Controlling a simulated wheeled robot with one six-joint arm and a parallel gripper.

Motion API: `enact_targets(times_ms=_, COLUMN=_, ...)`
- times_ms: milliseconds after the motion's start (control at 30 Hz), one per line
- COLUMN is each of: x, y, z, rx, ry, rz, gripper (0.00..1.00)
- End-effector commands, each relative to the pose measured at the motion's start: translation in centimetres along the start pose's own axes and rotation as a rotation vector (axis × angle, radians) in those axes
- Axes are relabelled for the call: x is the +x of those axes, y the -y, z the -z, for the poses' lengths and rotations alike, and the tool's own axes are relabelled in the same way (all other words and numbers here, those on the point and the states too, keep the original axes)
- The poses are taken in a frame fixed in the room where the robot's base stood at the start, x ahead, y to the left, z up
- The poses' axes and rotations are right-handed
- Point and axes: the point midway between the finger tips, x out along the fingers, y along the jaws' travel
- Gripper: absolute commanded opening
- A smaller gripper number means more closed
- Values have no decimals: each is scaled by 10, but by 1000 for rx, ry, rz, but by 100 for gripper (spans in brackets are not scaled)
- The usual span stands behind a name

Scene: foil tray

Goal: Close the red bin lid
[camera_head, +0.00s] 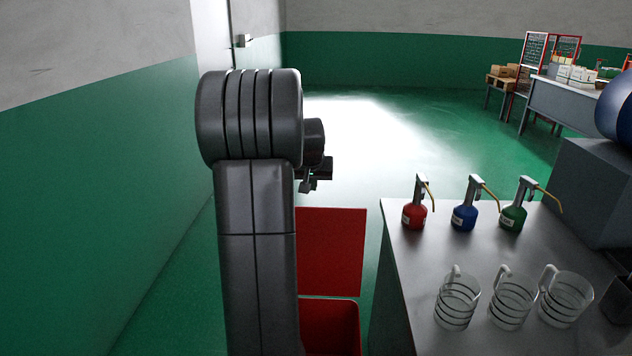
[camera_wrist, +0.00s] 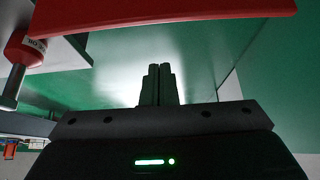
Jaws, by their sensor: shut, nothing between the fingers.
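The red bin (camera_head: 331,325) stands on the floor left of the workbench, partly hidden by my arm in the head view. Its red lid (camera_head: 332,252) is open, swung back away from the bin's mouth. My gripper (camera_head: 309,186) appears just above the lid's far edge in the head view; the exact gap cannot be told. In the wrist view my gripper (camera_wrist: 159,84) has its two fingers together with nothing between them. A red panel, which looks like the lid (camera_wrist: 160,12), crosses the top of that view, apart from the fingertips.
The grey workbench (camera_head: 415,285) to the right holds red (camera_head: 414,216), blue (camera_head: 464,217) and green (camera_head: 513,217) oil cans and several glass mugs (camera_head: 457,302). A green and grey wall (camera_head: 110,200) runs along the left.

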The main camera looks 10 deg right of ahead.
Motion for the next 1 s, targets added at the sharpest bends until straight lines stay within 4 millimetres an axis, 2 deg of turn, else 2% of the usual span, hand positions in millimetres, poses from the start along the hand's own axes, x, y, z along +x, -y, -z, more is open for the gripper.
enact_targets(times_ms=33, x=13, y=0, z=-1, rx=0, ry=4, rz=-1, gripper=0)
enact_targets(times_ms=267, x=60, y=0, z=-1, rx=0, ry=3, rz=-1, gripper=0)
enact_targets(times_ms=400, x=47, y=0, z=-15, rx=-1, ry=-1, rz=0, gripper=0)
enact_targets(times_ms=600, x=37, y=0, z=-29, rx=-1, ry=0, rz=0, gripper=0)
enact_targets(times_ms=1000, x=35, y=0, z=-32, rx=0, ry=0, rz=0, gripper=0)
